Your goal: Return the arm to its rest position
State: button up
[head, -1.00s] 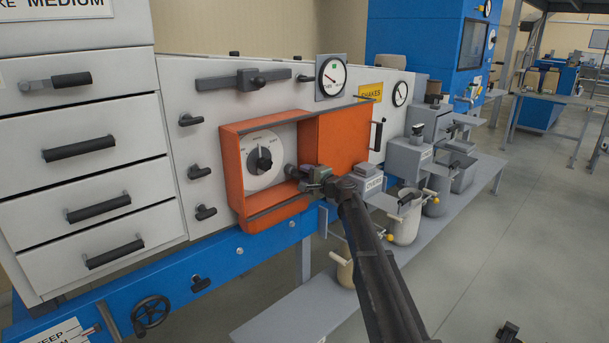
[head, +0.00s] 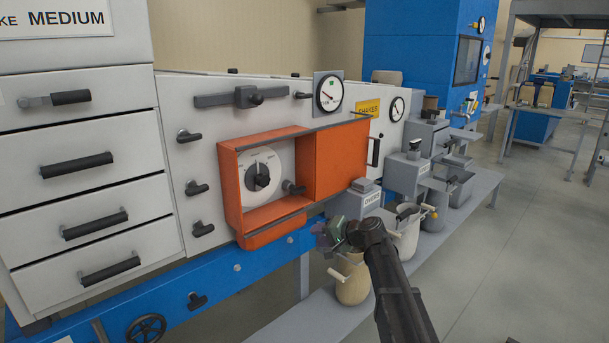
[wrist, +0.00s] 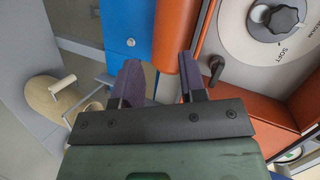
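My gripper (head: 326,238) is below the lower right part of the orange box (head: 262,239), in front of the machine and clear of it. In the wrist view my gripper (wrist: 160,68) has its two dark fingers apart with nothing held between them. My dark arm reaches up to it from the bottom of the head view. The orange box is open on its left, showing a white dial with a black knob (head: 262,180). The dial also shows in the wrist view (wrist: 274,20), up and right of the fingers.
A grey shelf (head: 310,323) runs below and right, with a beige bucket (head: 352,283) close under my gripper. A grey labelled box (head: 362,203) stands just behind it. Drawers with black handles (head: 77,165) are at left. Open floor (head: 500,270) lies at right.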

jog(key=s+d+f+n+g+h, duration=0.1)
jog(key=s+d+f+g+h, duration=0.15)
jog(key=s, duration=0.85)
jog(key=s+d+f+n+g+h, duration=0.2)
jog(key=s+d+f+h, duration=0.15)
jog(key=s, duration=0.65)
jog(key=s+d+f+n+g+h, duration=0.1)
jog(key=s+d+f+g+h, duration=0.25)
jog(key=s, duration=0.75)
notch_tip(320, 180, up, 12)
jog(key=s+h+p, duration=0.1)
jog(key=s+p, duration=0.1)
jog(key=p, duration=1)
jog(key=shift+a+f+t+h, duration=0.15)
jog(key=shift+f+t+h, duration=0.05)
jog(key=shift+t+h, duration=0.15)
jog(key=shift+s, duration=0.1)
